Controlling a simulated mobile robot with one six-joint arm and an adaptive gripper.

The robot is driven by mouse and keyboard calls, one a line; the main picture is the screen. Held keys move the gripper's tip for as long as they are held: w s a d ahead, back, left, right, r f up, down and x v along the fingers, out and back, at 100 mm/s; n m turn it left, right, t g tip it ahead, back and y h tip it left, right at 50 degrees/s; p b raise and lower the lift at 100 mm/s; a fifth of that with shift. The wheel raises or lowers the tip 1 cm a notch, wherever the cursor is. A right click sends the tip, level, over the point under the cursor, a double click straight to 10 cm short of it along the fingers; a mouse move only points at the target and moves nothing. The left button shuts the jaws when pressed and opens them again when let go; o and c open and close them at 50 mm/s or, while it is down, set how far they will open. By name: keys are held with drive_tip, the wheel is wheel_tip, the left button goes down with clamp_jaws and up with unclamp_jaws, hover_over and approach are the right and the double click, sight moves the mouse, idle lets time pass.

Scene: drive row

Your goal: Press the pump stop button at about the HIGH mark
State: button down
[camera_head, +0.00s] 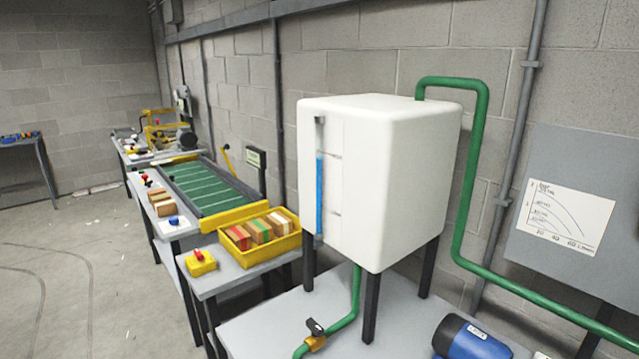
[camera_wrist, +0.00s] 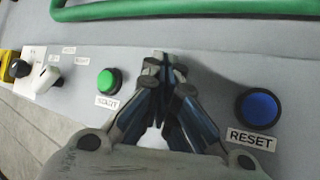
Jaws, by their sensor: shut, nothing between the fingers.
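The white tank (camera_head: 385,170) stands on dark legs in the head view. Its sight gauge holds a blue column (camera_head: 320,195) whose top is about level with the upper of two marks; their lettering is too small to read. My gripper (camera_wrist: 162,62) is shut and empty over a grey control panel (camera_wrist: 215,50) in the wrist view. A green button (camera_wrist: 109,81) with a blurred label is left of the fingers, and a blue button (camera_wrist: 258,109) labelled RESET is right. No stop button can be made out; the gripper hides the panel between these buttons. Contact cannot be told.
A white knob (camera_wrist: 45,78) and a dark knob (camera_wrist: 18,68) are left on the panel. A green pipe (camera_head: 462,210) runs from the tank top. A blue motor (camera_head: 470,340) is at lower right. A yellow crate (camera_head: 262,252) and conveyor (camera_head: 205,185) stand left; open floor lies beyond.

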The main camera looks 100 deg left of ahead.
idle(0.3)
drive_tip(key=shift+f+b, duration=0.45)
idle(0.3)
drive_tip(key=shift+r+p, duration=0.4)
drive_tip(key=shift+r, duration=0.05)
drive_tip(key=shift+r, duration=0.1)
drive_tip(key=shift+r+p, duration=2.45)
drive_tip(key=shift+r, duration=0.5)
